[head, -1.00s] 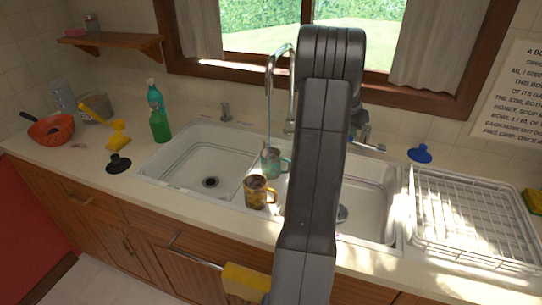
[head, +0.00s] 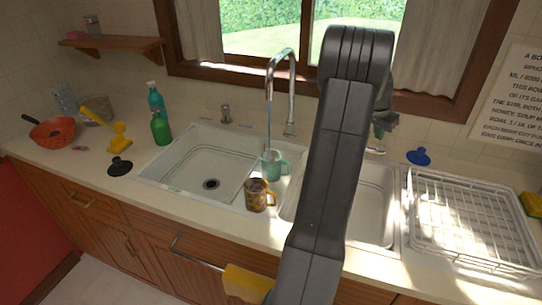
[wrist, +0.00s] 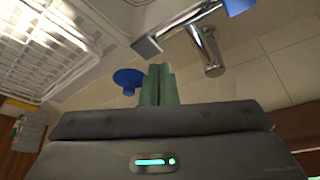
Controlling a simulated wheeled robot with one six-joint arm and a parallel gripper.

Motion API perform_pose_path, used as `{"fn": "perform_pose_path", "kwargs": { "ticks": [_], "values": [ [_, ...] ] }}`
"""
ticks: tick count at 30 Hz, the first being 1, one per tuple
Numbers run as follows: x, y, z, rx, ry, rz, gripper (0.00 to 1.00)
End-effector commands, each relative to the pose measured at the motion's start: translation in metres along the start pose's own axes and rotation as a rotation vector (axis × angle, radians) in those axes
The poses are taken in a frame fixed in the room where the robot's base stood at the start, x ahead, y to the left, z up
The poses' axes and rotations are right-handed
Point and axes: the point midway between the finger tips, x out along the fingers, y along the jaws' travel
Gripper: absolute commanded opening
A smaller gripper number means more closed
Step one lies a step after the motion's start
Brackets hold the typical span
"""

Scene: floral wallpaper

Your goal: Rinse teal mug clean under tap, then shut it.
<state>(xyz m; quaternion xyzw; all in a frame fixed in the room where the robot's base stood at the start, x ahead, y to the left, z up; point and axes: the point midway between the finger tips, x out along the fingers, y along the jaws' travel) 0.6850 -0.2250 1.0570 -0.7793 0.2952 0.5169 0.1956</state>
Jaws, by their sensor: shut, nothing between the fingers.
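The teal mug (head: 275,166) stands upright by the divider between the two sink basins, under the spout of the tap (head: 281,54). A thin stream of water (head: 269,110) runs down from the spout to the mug. Whether the mug is dirty inside is too small to tell. My gripper (head: 379,132) is behind the right basin, partly hidden by my arm. In the wrist view my gripper (wrist: 158,72) is shut and empty, just beside the metal tap lever (wrist: 178,30). Whether they touch I cannot tell. The lever also shows in the head view (head: 375,151).
A brown-yellow mug (head: 257,196) stands in front of the teal one. A dish rack (head: 470,215) is on the right, with a blue stopper (head: 419,157) behind it. Green bottles (head: 160,127), a black stopper (head: 119,166) and a red colander (head: 52,132) are on the left.

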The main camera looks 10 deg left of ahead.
Motion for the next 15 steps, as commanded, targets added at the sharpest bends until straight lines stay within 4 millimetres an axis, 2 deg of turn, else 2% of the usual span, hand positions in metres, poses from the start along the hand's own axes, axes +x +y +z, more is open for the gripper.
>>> {"fn": "perform_pose_path", "kwargs": {
  "ticks": [1, 5, 15],
  "values": [
    [0.001, 0.009, -0.005, 0.003, 0.0, 0.002, 0.0],
    [0.004, 0.022, -0.012, 0.001, 0.0, 0.0, 0.0],
    [0.006, 0.025, -0.013, 0.0, 0.0, -0.001, 0.0]
  ]
}}
